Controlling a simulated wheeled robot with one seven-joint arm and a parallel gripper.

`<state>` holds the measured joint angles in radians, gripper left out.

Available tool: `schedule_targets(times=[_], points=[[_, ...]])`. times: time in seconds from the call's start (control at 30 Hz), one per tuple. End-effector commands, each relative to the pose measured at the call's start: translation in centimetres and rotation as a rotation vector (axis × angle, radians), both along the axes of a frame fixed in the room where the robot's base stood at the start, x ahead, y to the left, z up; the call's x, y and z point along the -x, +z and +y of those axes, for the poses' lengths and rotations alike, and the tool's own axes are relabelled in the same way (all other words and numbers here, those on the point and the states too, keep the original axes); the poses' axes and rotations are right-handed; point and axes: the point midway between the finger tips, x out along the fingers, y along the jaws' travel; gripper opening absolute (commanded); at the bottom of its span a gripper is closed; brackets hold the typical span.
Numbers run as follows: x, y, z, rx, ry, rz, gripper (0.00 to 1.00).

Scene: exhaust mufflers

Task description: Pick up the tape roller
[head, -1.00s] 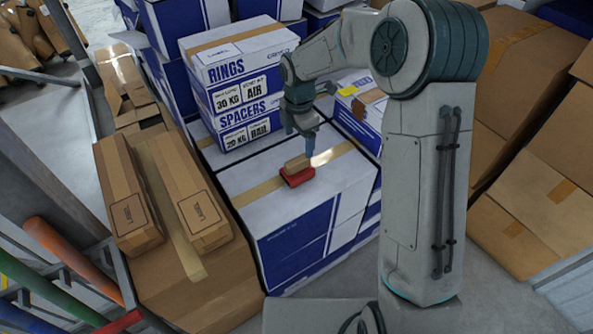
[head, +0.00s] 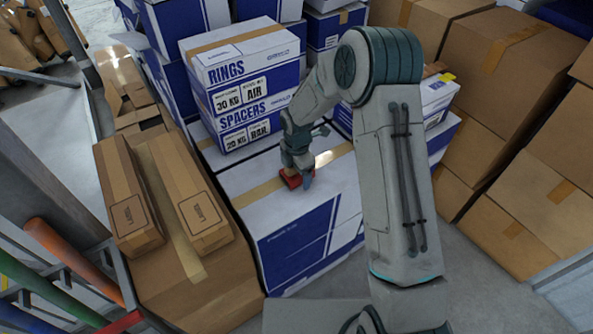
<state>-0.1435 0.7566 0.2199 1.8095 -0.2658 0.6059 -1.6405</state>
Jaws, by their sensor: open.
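The tape roller (head: 289,179) is a small red thing with a tan roll of tape on it. It lies on top of a white and blue box (head: 250,215) in the middle of the head view. My gripper (head: 297,180) is directly over the tape roller, fingers pointing down around or beside it. The fingers hide much of the roller, and I cannot tell whether they touch it. The gripper is open.
Stacked boxes marked RINGS (head: 240,72) and SPACERS (head: 245,125) stand behind to the left. Two long brown cartons (head: 190,195) lie on a larger carton at left. Brown cartons (head: 510,75) are stacked at right. The white box top has free room in front of the roller.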

Motion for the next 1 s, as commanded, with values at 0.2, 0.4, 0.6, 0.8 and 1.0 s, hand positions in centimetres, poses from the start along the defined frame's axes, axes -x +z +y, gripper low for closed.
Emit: schedule_targets(times=[0.2, 0.4, 0.6, 0.8, 1.0], points=[[-0.1, -0.4, 0.0, 0.0, 0.0, -0.002, 0.8], [-0.1, -0.4, 0.0, 0.0, -0.001, -0.002, 0.44], [-0.1, -0.3, 0.0, 0.0, -0.001, -0.002, 0.26], [-0.1, -0.1, 0.0, -0.001, -0.001, -0.003, 0.26], [-0.2, 1.6, 0.0, -0.002, -0.001, -0.006, 0.26]])
